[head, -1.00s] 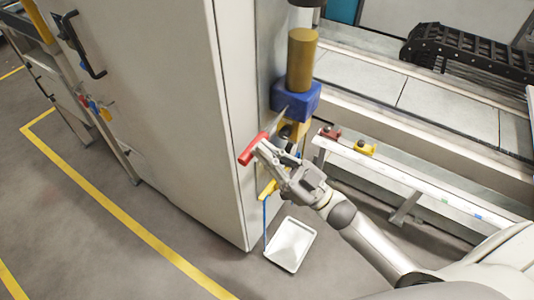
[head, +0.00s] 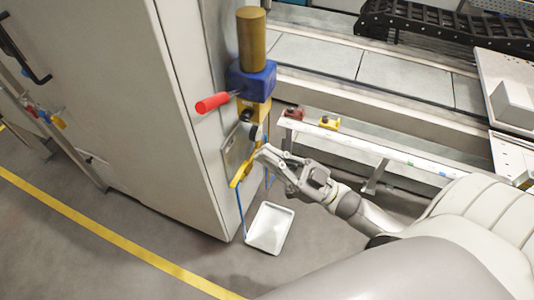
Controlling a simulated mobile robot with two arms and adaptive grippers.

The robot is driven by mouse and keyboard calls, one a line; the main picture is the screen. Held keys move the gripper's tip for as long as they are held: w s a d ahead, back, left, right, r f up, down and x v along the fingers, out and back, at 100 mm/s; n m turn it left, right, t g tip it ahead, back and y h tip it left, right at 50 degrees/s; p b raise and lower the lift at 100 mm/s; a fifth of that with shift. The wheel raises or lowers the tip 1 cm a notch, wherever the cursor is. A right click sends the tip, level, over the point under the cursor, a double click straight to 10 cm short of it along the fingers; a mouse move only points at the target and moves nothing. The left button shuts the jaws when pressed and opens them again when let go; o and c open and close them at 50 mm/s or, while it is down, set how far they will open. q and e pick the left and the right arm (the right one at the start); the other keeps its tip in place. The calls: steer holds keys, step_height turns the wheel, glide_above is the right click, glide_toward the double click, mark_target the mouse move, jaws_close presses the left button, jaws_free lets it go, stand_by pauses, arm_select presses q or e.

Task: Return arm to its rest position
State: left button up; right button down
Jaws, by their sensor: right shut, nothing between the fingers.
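My right gripper (head: 262,152) is shut and empty. It is below and to the right of a red-handled lever (head: 213,103), apart from it. The lever sticks out to the left from a blue block (head: 250,81) with a brass-coloured cylinder (head: 251,40) on top. A yellow part (head: 240,171) hangs below, close to the gripper tips; I cannot tell whether they touch. My right arm (head: 365,212) comes in from the lower right. My left gripper is not in view.
A tall grey cabinet (head: 120,110) stands at the left. A white tray (head: 269,228) lies on the floor under the gripper. A white rail (head: 380,150) with small red and yellow parts runs to the right. A black cable chain (head: 430,28) lies behind. Floor at lower left is clear.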

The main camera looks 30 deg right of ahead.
stand_by(0.7)
steer(key=w+d+f+m+h+p, duration=0.1)
steer(key=w+d+f+m+h, duration=0.2)
steer(key=f, duration=0.5)
steer(key=w+d+f+m+h, duration=0.1)
steer(key=d+f+m+h, duration=0.1)
steer(key=f+h, duration=0.5)
steer(key=s+d+f+m+g+h+p, duration=0.1)
steer(key=s+f+m+g+h, duration=0.1)
steer(key=f, duration=0.7)
steer(key=s+d+f+m+g+h, duration=0.1)
steer(key=s+d+f+g+h, duration=0.1)
steer(key=f, duration=0.8)
steer(key=s+f+g+h, duration=0.1)
steer(key=s+f+g, duration=0.3)
steer(key=s+f, duration=0.5)
steer(key=s+a+f+g, duration=0.1)
steer(key=s+f+g, duration=0.2)
steer(key=s, duration=0.4)
steer(key=s+a+f+g+h+p, duration=0.1)
steer(key=s+a+f+g, duration=0.1)
steer(key=s+f, duration=0.4)
steer(key=s+a+f+g, duration=0.2)
steer(key=s+f+g, duration=0.1)
steer(key=s, duration=0.6)
steer(key=shift+s+f+g+p, duration=0.2)
steer(key=shift+f+g+p, duration=0.1)
steer(key=shift+f, duration=0.4)
